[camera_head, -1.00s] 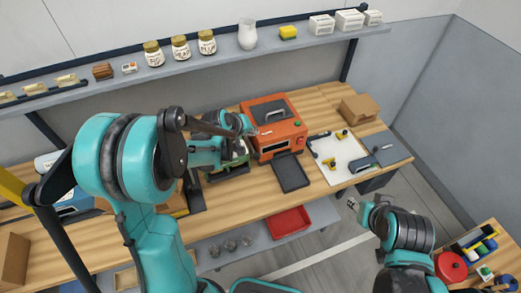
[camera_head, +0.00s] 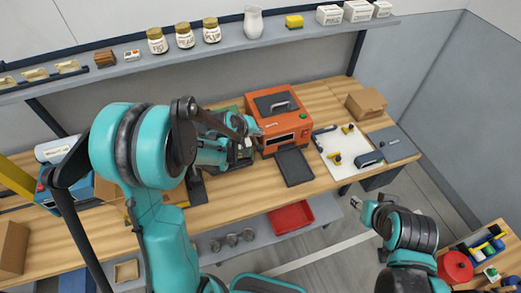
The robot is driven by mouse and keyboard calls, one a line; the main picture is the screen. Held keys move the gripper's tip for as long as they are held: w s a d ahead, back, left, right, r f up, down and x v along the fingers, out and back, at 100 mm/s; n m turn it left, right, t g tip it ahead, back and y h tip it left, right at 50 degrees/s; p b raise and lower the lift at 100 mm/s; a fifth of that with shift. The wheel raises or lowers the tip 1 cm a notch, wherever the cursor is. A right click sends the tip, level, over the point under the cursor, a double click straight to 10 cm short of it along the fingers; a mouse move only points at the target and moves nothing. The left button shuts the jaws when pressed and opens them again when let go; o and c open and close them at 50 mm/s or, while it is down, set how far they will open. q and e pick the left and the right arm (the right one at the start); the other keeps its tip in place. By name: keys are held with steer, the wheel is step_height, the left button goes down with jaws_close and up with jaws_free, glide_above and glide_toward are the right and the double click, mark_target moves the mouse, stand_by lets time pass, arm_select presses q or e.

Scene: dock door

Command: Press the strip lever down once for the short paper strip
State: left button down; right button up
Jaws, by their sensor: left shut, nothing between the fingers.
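My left gripper (camera_head: 257,130) is shut and empty, in front of the left side of the orange machine (camera_head: 293,134) on the wooden bench. I cannot tell whether it touches anything. A dark device with some green (camera_head: 243,158) stands just left of the orange machine, mostly hidden behind my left arm. I cannot make out the strip lever or a short paper strip. My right gripper (camera_head: 357,203) is low at the right, in front of the bench and away from the devices; its fingers are too small to read.
A dark tray (camera_head: 294,167) lies before the orange machine. A white board (camera_head: 340,160) with yellow pieces, a grey device (camera_head: 392,144) and a cardboard box (camera_head: 366,103) are to its right. A red bin (camera_head: 291,217) is below. The shelf (camera_head: 230,55) holds jars.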

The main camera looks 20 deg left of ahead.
mark_target(259, 147)
arm_select(q)
steer(key=shift+s+d+f+b, duration=0.1)
steer(key=shift+s+f+b, duration=0.05)
steer(key=shift+f+b, duration=0.75)
steer(key=shift+s+d+f+b, duration=0.1)
steer(key=shift+f+b, duration=0.45)
steer(key=shift+f, duration=0.6)
steer(key=shift+f+b, duration=0.4)
steer(key=shift+b, duration=0.1)
